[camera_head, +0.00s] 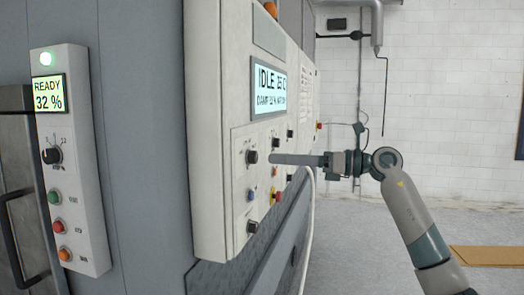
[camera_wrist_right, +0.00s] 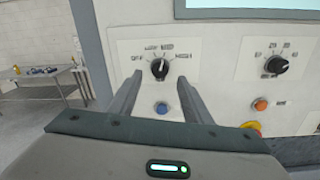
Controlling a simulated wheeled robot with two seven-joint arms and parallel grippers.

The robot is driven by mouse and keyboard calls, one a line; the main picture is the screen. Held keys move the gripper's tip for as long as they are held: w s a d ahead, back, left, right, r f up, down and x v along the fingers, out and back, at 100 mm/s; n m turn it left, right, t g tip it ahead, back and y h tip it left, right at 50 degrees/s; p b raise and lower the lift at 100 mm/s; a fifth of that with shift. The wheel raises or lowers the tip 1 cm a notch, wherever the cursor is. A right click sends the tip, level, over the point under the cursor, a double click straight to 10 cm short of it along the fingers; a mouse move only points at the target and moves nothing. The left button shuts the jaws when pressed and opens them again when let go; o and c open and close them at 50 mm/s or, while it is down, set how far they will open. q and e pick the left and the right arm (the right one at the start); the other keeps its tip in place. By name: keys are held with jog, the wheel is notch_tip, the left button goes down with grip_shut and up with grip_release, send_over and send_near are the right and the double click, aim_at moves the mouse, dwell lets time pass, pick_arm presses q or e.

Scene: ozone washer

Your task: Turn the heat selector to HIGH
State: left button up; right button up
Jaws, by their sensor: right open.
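The heat selector is a round black knob (camera_wrist_right: 159,68) on a pale panel, with small labels around it that seem to read OFF, LOW, MED and HIGH. Its white mark points roughly upward, slightly right, towards the MED side. In the head view it seems to be the dark knob (camera_head: 251,157) at the panel's left. My right gripper (camera_head: 272,158) points at this knob from the right, its tips close in front. In the wrist view the right gripper (camera_wrist_right: 159,78) is open, one finger on each side of the knob; contact is not clear. My left gripper is out of view.
A second black dial (camera_wrist_right: 275,65) sits right of the selector. A blue button (camera_wrist_right: 161,108) lies below it, with orange and yellow-red buttons to the right. A display (camera_head: 268,88) reads IDLE. A separate control box (camera_head: 75,160) stands at the left.

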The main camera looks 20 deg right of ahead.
aim_at(256, 157)
jog(key=p+x, duration=0.1)
jog(key=x, duration=0.3)
jog(key=shift+w+a+r+p, duration=0.1)
jog(key=shift+a+p, duration=0.1)
jog(key=shift+p, duration=0.1)
jog(key=shift+p+x, duration=0.3)
jog(key=shift+x, duration=0.5)
jog(key=shift+c, duration=0.7)
jog(key=c, duration=0.9)
